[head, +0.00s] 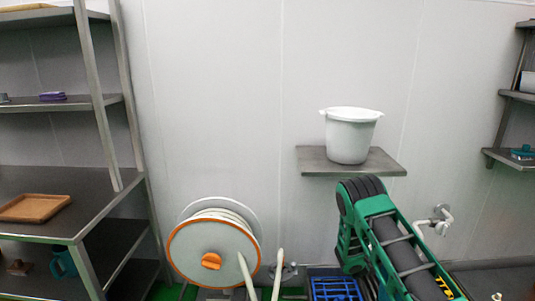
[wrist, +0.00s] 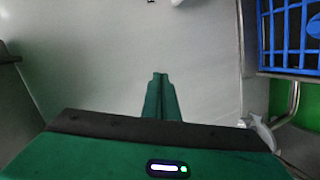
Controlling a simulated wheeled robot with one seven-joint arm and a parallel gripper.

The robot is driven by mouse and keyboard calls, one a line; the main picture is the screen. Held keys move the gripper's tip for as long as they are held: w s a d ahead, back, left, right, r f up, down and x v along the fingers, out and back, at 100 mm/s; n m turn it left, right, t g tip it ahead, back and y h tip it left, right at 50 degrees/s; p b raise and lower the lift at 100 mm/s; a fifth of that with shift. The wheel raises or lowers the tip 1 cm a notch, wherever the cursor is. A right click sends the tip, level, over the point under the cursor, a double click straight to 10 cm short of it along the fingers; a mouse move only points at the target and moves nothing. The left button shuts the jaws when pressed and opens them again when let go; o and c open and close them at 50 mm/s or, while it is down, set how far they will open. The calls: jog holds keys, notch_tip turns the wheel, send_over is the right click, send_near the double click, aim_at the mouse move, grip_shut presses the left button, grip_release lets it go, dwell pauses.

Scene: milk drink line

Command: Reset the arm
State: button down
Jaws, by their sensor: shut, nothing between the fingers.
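My gripper (wrist: 160,76) shows in the wrist view as two green fingers pressed together, with nothing between them. It points toward a plain pale surface and appears clear of objects. In the head view my green and black arm rises at the lower right, bent at a rounded black joint. The gripper itself cannot be made out in the head view.
A white bucket (head: 350,135) stands on a small wall shelf (head: 315,162) above my arm. A blue crate (head: 335,288) is low beside it, also in the wrist view (wrist: 262,35). A hose reel (head: 205,255), left shelving (head: 60,235) and a tap (head: 437,221) are around.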

jog(key=s+d+r+m+g+h, duration=0.1)
jog(key=s+d+r+m+g, duration=0.15)
jog(key=d+r, duration=0.35)
jog(key=s+d+r+m+g+h, duration=0.1)
jog(key=s+d+r+m+h, duration=0.2)
jog(key=r, duration=0.5)
jog(key=s+d+r+m+g+y, duration=0.1)
jog(key=s+d+r+m+g, duration=0.15)
jog(key=s+r, duration=0.45)
jog(key=s+d+r+m+g, duration=0.25)
jog(key=s+d+r, duration=0.2)
jog(key=s, duration=0.45)
jog(key=s+a+r+m+g+y, duration=0.2)
jog(key=s+a+r, duration=0.1)
jog(key=s, duration=1.1)
jog(key=s+a+r+m+g+y, duration=0.1)
jog(key=s+a+r+m+y, duration=0.1)
jog(key=s, duration=1.2)
jog(key=s+a+r+m+g+y, duration=0.2)
jog(key=s+a+r+m, duration=0.2)
jog(key=s, duration=1.1)
jog(key=a, duration=0.2)
jog(key=shift+a+r+g, duration=0.2)
jog(key=shift+a+g, duration=0.1)
jog(key=shift+g, duration=0.05)
jog(key=shift+s, duration=0.1)
jog(key=shift+w+f, duration=0.25)
jog(key=shift+w, duration=0.35)
